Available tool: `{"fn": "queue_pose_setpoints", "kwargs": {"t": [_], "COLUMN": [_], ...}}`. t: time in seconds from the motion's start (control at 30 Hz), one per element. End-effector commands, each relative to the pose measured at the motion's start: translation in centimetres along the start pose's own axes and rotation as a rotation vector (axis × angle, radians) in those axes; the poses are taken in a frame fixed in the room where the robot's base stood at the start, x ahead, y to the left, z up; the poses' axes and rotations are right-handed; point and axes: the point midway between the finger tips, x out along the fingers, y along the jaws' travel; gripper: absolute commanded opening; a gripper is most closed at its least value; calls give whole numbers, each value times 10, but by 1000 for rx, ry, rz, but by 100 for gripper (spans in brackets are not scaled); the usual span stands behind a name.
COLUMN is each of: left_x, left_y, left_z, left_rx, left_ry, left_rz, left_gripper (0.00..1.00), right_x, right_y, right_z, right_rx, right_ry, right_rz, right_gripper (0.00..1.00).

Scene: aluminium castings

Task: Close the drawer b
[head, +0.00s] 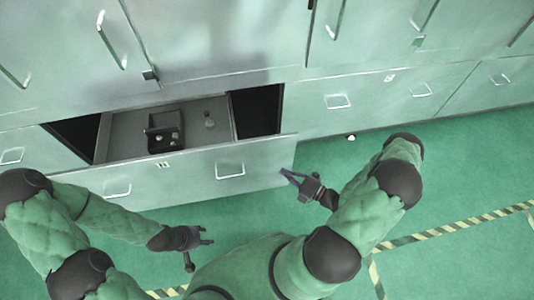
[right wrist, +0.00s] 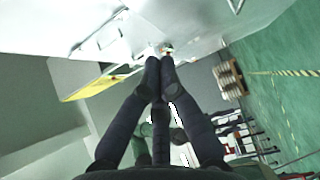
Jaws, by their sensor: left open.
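One wide grey drawer (head: 185,185) in the lower row is pulled out. I take it as drawer b, though its small label is too small to read. Its front carries two bar handles, a left one (head: 117,189) and a right one (head: 230,171). My right gripper (head: 284,174) is at the right end of this front, close to its lower corner; I cannot tell whether it touches. In the right wrist view its fingertips (right wrist: 160,62) are together with nothing between them, near a pale metal surface. My left gripper (head: 209,236) is open and empty, in front of the drawer and below its front.
Neighbouring drawers (head: 370,100) and upper cabinet doors (head: 210,40) are shut. Green floor (head: 450,165) with yellow-black tape (head: 455,226) is free at right.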

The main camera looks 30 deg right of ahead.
Motion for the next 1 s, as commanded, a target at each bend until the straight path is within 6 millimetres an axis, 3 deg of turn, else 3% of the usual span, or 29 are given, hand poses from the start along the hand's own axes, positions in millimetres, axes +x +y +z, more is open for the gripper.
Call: {"fn": "queue_pose_setpoints", "kwargs": {"t": [0.17,0.73,1.0], "left_x": [2,20,30], "left_y": [-1,-7,-11], "left_z": [0,-1,-1], "left_rx": [0,0,0], "left_ry": [1,0,0], "left_rz": [0,0,0], "left_gripper": [48,48,48], "right_x": [10,103,123], "right_y": [0,0,0], "right_z": [3,2,28], "right_rx": [9,5,4], "right_ry": [-13,-8,-10], "right_rz": [7,6,6], "right_gripper": [0,0,0]}}
